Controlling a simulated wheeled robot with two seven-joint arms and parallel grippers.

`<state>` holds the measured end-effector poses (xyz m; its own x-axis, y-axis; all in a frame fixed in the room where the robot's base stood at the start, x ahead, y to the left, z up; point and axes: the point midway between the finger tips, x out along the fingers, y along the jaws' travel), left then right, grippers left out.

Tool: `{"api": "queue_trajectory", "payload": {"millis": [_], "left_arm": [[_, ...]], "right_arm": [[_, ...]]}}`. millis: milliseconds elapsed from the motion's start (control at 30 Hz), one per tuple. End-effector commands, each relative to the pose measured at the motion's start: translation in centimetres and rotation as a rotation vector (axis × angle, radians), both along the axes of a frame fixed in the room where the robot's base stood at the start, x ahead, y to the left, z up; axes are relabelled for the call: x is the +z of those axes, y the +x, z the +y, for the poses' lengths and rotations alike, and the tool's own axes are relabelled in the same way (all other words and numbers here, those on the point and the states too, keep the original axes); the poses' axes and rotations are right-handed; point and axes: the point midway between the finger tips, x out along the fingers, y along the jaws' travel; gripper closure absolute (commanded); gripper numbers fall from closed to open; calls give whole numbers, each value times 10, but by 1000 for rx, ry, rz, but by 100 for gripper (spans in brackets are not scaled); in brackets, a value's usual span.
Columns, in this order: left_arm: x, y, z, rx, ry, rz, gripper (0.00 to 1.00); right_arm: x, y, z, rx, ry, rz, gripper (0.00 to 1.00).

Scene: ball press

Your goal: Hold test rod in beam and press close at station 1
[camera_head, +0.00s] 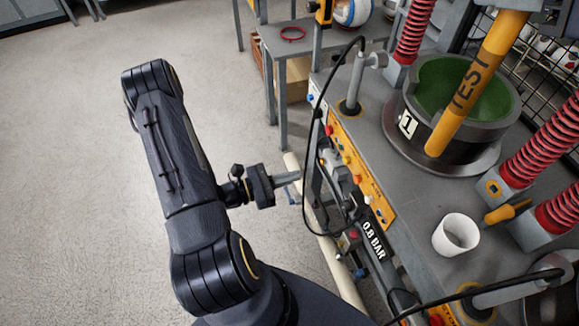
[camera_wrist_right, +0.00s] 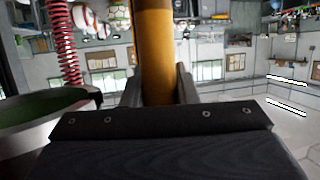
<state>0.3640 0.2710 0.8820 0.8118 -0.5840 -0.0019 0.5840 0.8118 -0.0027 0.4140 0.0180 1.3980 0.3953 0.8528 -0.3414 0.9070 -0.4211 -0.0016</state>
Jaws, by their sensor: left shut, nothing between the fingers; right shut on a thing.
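The yellow test rod (camera_head: 480,80), marked TEST, slants across the round station 1 nest (camera_head: 398,140), which has a green inside and a "1" label. Its lower end overlaps the nest's near wall; whether they touch is unclear. In the right wrist view, my right gripper (camera_wrist_right: 158,88) is shut on the rod (camera_wrist_right: 156,50), a finger on each side. My left gripper (camera_head: 291,178) is shut and empty, left of the yellow button panel (camera_head: 352,165) on the press's front side and apart from it. I cannot make out the beam or which button is the close one.
Red springs (camera_head: 545,145) flank the nest. A white cup (camera_head: 457,234) and a yellow-handled tool (camera_head: 507,211) are on the bench top. A black hose (camera_head: 308,150) loops down between my left gripper and the panel. The floor at left is clear.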

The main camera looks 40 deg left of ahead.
Motion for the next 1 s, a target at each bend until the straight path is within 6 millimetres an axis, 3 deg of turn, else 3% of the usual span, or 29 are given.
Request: {"api": "queue_trajectory", "payload": {"millis": [1000], "left_arm": [[12,0,0,0,0,0,100]], "right_arm": [[1,-83,60,2,-2,-2,100]]}}
